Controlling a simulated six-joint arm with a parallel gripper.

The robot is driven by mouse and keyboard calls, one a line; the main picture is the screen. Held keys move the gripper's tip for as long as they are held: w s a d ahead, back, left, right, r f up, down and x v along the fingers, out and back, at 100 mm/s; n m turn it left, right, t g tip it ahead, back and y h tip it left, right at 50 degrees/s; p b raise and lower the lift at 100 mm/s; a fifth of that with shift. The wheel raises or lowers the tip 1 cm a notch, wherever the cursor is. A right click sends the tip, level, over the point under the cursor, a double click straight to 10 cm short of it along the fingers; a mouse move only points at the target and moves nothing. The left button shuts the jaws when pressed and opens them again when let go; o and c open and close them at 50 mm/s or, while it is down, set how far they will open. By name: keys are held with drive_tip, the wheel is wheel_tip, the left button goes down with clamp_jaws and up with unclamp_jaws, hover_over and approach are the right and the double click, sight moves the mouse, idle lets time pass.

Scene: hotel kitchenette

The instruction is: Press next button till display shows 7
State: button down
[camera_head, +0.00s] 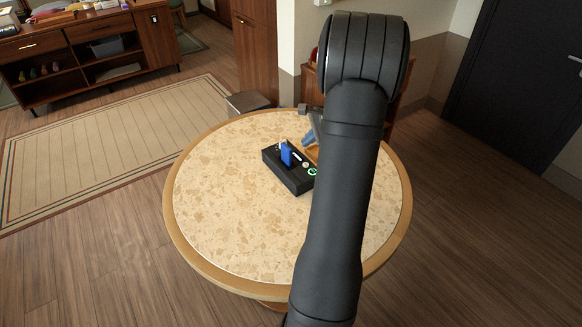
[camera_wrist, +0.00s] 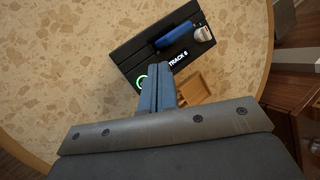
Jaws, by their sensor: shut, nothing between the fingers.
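A black box-shaped device (camera_head: 290,178) lies on the round table; it also shows in the wrist view (camera_wrist: 135,48). Its display (camera_wrist: 178,60) reads "TRACK 6". A button with a glowing green ring (camera_wrist: 141,82) is on its top face, also visible in the head view (camera_head: 312,171). A blue block (camera_head: 287,155) stands up from the device, beside a whitish knob-like part (camera_wrist: 203,34). My gripper (camera_wrist: 158,68) is shut and empty, its fingertips over the device's edge, just right of the green ring in the wrist view. I cannot tell whether they touch it.
A small wooden tray (camera_wrist: 205,86) sits beside the device, close to my fingers. The round speckled table (camera_head: 225,215) is clear at left and front. My arm hides part of its right side. A wooden shelf unit (camera_head: 90,60) stands far left, a dark door (camera_head: 520,85) at right.

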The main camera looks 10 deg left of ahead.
drive_tip(key=w+m+t, duration=0.1)
drive_tip(key=w+f+m+t+y, duration=0.1)
drive_tip(key=w+m+t, duration=0.1)
drive_tip(key=shift+w+f+m, duration=0.25)
drive_tip(key=shift+w+m, duration=0.05)
drive_tip(key=shift+m, duration=0.1)
drive_tip(key=shift+f, duration=0.15)
idle(0.3)
approach(300, 162)
drive_tip(key=shift+x, duration=1.95)
drive_tip(key=shift+w+a, duration=0.15)
idle(0.5)
drive_tip(key=shift+f, duration=0.25)
